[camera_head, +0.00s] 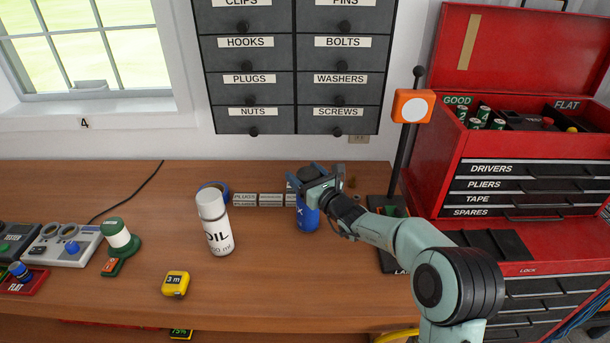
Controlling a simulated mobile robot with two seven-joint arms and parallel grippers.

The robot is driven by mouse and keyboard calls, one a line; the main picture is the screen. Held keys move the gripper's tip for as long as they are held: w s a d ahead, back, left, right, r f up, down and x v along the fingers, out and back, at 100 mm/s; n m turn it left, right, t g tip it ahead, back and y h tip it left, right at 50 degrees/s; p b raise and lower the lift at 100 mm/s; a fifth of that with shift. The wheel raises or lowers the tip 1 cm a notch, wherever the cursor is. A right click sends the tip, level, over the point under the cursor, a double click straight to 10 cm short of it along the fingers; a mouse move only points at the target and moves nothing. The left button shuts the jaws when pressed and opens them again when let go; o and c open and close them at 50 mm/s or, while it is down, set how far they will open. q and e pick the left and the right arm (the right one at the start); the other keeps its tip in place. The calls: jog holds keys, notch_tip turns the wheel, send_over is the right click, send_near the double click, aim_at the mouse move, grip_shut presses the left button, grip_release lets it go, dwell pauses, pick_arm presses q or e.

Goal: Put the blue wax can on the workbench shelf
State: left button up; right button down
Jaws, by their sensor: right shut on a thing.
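The blue wax can (307,216) is near the back of the wooden workbench (260,285), right of its middle. Only its lower part shows, with an "X" of its label. My right gripper (314,180) comes in from the right and is shut on the can's upper part, hiding its top. The can looks upright; I cannot tell whether its base touches the bench. No separate shelf is clear to me in this view. My left gripper is not in view.
A white oil bottle (214,222) stands left of the can, before a blue ring-like thing (212,187). Low labelled boxes (271,199) line the back. A yellow tape measure (175,283) lies in front. A red tool chest (530,165) stands right; dark drawers (293,60) hang above.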

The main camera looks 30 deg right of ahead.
jog(key=shift+f, duration=0.1)
jog(key=shift+c, duration=0.4)
grip_release()
jog(key=shift+o, duration=0.3)
